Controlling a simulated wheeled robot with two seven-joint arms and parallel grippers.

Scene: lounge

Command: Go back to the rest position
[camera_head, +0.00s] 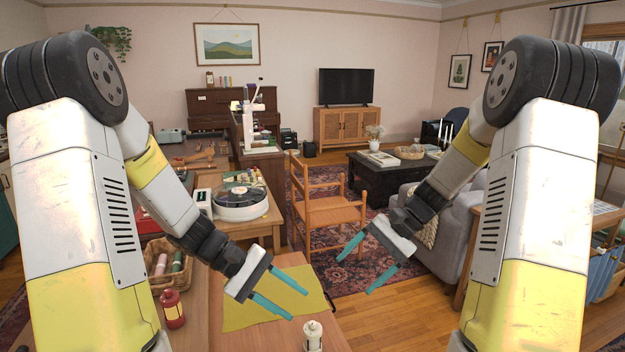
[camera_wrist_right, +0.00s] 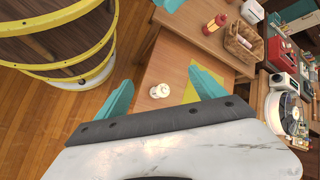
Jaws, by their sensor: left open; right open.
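My left gripper (camera_head: 279,293) is open and empty, above the yellow cloth on the wooden table (camera_head: 262,337). My right gripper (camera_head: 367,264) is open and empty, out over the floor and rug to the right of the table. In the right wrist view its teal fingers (camera_wrist_right: 162,94) are spread, with nothing held between them.
A yellow cloth (camera_head: 262,306) lies on the table. A turntable (camera_head: 240,203) is further back. A wooden chair (camera_head: 330,212) and grey sofa (camera_head: 445,240) stand beyond. Open floor (camera_head: 405,325) lies right of the table.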

